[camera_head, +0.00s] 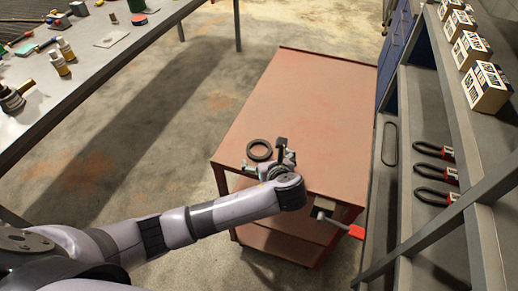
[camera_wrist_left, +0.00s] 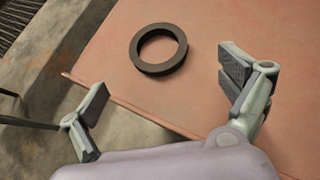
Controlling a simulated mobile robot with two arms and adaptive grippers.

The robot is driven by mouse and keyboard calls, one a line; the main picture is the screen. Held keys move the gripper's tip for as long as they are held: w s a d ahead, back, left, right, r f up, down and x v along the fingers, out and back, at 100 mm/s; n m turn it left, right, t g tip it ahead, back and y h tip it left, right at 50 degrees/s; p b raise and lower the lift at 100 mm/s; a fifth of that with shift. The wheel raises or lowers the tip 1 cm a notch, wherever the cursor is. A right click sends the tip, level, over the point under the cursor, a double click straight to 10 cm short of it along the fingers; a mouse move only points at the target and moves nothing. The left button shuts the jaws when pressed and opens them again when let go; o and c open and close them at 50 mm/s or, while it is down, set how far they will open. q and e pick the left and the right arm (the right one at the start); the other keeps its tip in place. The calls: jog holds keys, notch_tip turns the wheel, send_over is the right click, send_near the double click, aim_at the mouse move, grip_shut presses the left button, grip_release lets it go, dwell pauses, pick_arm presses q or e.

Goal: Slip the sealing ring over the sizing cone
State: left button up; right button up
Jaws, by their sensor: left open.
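The dark sealing ring (camera_head: 249,151) lies flat near the front edge of the red cart top (camera_head: 305,100). It also shows whole in the left wrist view (camera_wrist_left: 160,69). My left gripper (camera_head: 264,160) is open and empty at the near side of the ring. In the left wrist view its spread fingers (camera_wrist_left: 164,76) stand on either side, with the ring ahead of them and nothing between the pads. I cannot make out the sizing cone in either view. My right gripper is out of view.
A workbench (camera_head: 130,60) with bottles and small parts stands at the left. A shelf at the right holds several boxes (camera_head: 470,48) and black loops with red ends (camera_head: 434,173). A red-handled part (camera_head: 342,226) juts from the cart's front. Most of the cart top is clear.

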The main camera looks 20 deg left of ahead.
pick_arm(q)
jog(key=p+x, duration=0.1)
jog(key=x, duration=0.5)
jog(key=shift+w+a+r, duration=0.1)
jog(key=shift+w+a, duration=0.1)
jog(key=shift+a, duration=0.05)
jog(key=shift+c, duration=0.5)
jog(key=shift+s, duration=0.1)
jog(key=c, duration=0.7)
jog(key=shift+s, duration=0.1)
jog(key=c, duration=0.4)
jog(key=shift+a, duration=0.1)
jog(key=r, duration=1)
jog(key=r+b, duration=0.1)
jog(key=r, duration=0.9)
jog(key=shift+w, duration=0.2)
